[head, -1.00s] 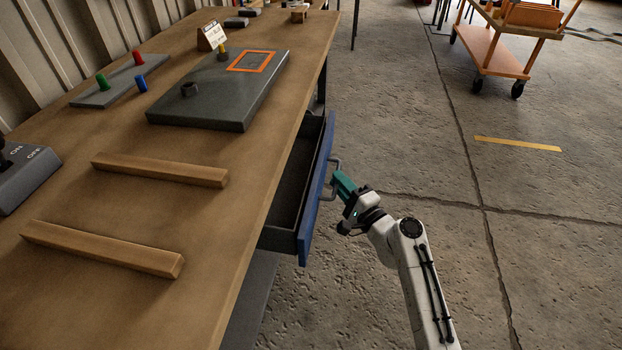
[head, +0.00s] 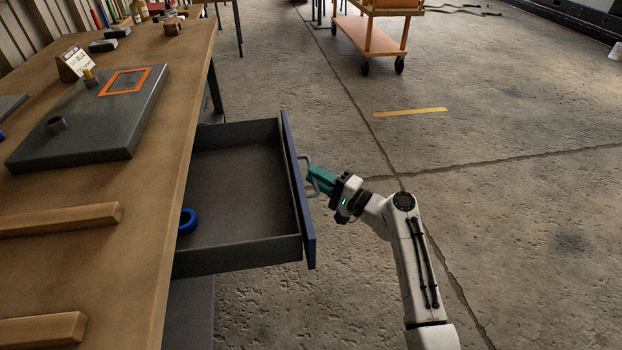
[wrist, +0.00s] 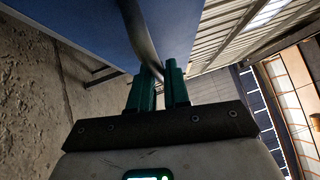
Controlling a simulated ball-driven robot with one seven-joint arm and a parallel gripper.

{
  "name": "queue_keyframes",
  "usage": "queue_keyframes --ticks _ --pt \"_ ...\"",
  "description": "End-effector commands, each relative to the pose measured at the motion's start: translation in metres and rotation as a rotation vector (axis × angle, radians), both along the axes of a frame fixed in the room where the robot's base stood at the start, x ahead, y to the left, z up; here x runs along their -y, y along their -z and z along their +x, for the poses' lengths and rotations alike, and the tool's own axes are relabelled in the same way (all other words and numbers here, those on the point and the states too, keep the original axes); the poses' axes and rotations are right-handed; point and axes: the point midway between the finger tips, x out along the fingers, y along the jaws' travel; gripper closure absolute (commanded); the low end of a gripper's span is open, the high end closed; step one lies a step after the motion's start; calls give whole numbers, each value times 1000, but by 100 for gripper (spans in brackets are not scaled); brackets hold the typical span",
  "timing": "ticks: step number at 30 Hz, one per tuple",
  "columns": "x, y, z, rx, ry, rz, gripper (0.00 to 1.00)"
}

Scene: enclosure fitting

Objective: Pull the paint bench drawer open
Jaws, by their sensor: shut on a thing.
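The paint bench drawer (head: 235,253) stands well out from the wooden bench (head: 150,215), with its grey inside in view. Its blue front (head: 298,190) carries a metal bar handle (head: 303,170). My gripper (head: 314,178) has teal fingers and is shut on the handle, at the outer side of the drawer front. In the wrist view the handle (wrist: 140,35) runs down between the two fingers (wrist: 158,88). A blue ring (head: 187,221) lies in the drawer near the bench edge.
A dark grey panel with an orange square outline (head: 125,82) and two wooden bars (head: 60,219) lie on the bench top. An orange cart (head: 368,38) stands at the back.

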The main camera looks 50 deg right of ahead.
Motion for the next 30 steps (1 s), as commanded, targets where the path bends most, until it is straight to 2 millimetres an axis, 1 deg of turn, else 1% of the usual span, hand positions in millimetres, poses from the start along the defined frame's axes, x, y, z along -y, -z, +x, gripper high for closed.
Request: queue_keyframes --ticks 8,9,15,21,24,26,30 --pt "0 2 0 -3 0 1 100" --pt "0 2 0 -3 0 1 81" --pt "0 1 0 -2 0 0 62" --pt "0 1 0 -1 0 0 62" --pt "1 1 -3 -1 1 0 62" --pt "2 2 -8 -1 2 0 62" --pt "5 5 -30 -3 4 0 62"
